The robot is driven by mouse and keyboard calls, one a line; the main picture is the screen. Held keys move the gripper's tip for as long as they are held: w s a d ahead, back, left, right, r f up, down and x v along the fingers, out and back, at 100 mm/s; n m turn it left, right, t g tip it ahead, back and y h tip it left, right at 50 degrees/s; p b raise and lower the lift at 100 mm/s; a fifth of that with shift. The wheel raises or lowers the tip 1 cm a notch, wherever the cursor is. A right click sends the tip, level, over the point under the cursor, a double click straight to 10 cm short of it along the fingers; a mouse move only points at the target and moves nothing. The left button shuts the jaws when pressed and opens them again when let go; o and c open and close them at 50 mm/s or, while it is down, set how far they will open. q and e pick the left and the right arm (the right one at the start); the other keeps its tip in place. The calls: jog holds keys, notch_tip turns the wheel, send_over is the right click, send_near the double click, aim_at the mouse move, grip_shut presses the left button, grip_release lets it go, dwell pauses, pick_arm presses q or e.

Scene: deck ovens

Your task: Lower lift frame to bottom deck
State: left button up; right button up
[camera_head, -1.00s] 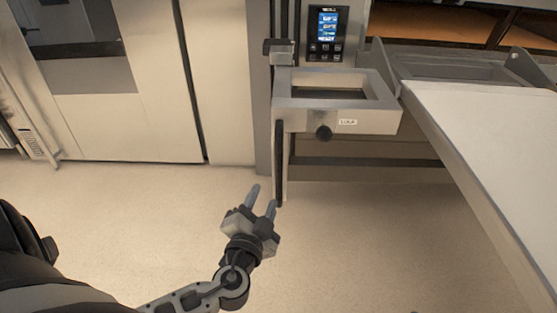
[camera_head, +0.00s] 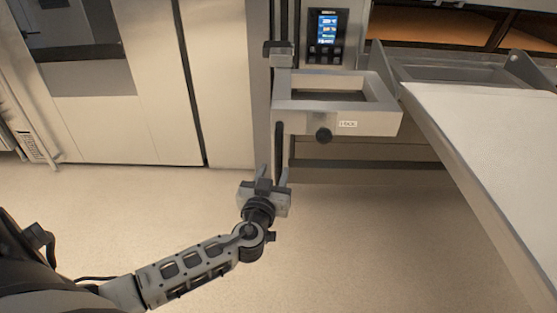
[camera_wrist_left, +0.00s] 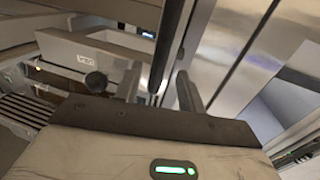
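The lift frame (camera_head: 300,121) is a pale metal box-like frame with a black knob (camera_head: 324,135) and a small label on its front. It stands at the front of the deck oven, level with the loader's bed. My left gripper (camera_head: 276,172) is below and in front of the frame, beside the lower end of the dark vertical rail (camera_head: 279,140). In the left wrist view its two fingers (camera_wrist_left: 158,88) are spread with nothing held between them; the frame (camera_wrist_left: 115,50) and knob (camera_wrist_left: 96,81) are beyond, up and left. My right gripper is not in view.
A control panel (camera_head: 327,36) with a lit screen is above the frame. A wide white loader bed (camera_head: 490,125) slopes along the right. Tall metal doors (camera_head: 150,120) stand at the left. The floor (camera_head: 340,240) in front is clear.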

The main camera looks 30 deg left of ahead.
aim_at(278, 168)
pick_arm(q)
jog(key=x, duration=0.4)
jog(key=shift+w+a, duration=0.1)
jog(key=shift+w, duration=0.15)
jog(key=shift+w+a, duration=0.1)
jog(key=shift+w, duration=0.2)
jog(key=shift+w+a, duration=0.1)
jog(key=shift+w, duration=0.2)
grip_shut()
jog(key=shift+f+b, duration=0.4)
jog(key=shift+b, duration=0.4)
jog(key=shift+s+f+b, duration=0.1)
jog(key=shift+f+b, duration=0.45)
jog(key=shift+b, duration=0.45)
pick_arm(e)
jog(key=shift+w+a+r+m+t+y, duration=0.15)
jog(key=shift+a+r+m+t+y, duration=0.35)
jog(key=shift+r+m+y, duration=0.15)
